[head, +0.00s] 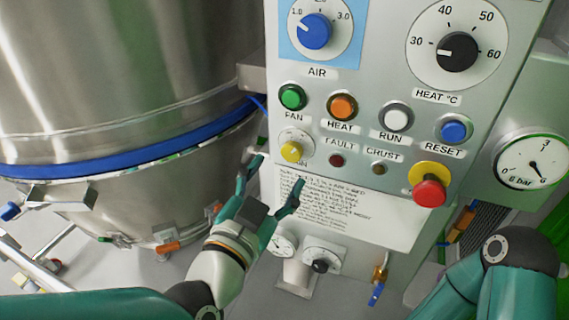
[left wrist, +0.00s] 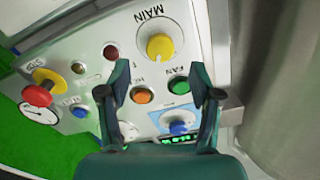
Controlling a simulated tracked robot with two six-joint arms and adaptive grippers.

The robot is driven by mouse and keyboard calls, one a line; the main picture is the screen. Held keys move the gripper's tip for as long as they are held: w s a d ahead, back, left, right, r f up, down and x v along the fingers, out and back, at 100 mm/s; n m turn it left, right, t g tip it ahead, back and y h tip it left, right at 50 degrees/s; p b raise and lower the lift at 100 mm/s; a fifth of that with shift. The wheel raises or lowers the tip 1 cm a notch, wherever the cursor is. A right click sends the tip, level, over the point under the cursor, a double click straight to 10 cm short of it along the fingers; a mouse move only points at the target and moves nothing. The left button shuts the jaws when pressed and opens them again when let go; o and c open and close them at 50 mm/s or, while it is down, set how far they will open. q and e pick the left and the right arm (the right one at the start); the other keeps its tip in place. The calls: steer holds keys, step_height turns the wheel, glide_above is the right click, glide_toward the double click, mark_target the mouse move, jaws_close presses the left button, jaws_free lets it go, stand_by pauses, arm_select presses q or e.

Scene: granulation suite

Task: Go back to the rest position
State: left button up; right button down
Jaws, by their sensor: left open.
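My left gripper (head: 278,174) is open and empty in front of the control panel (head: 322,165), just below the yellow MAIN knob (head: 292,151). Its two fingers spread apart and point up at the panel. In the left wrist view my left gripper (left wrist: 160,85) shows its fingers on both sides of the orange HEAT button (left wrist: 142,95), with the green FAN button (left wrist: 179,86) near the finger at the right. I cannot tell whether a fingertip touches the panel. My right arm shows at the lower right of the head view, but its gripper is out of the picture.
A large steel vessel (head: 130,70) with a blue band stands at the left. The panel carries a red emergency stop (head: 429,193), a blue AIR dial (head: 316,31) and a black HEAT dial (head: 457,52). A pressure gauge (head: 532,160) is at the right.

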arm_select(q)
steer(key=shift+s+a, duration=0.25)
steer(key=shift+s, duration=0.45)
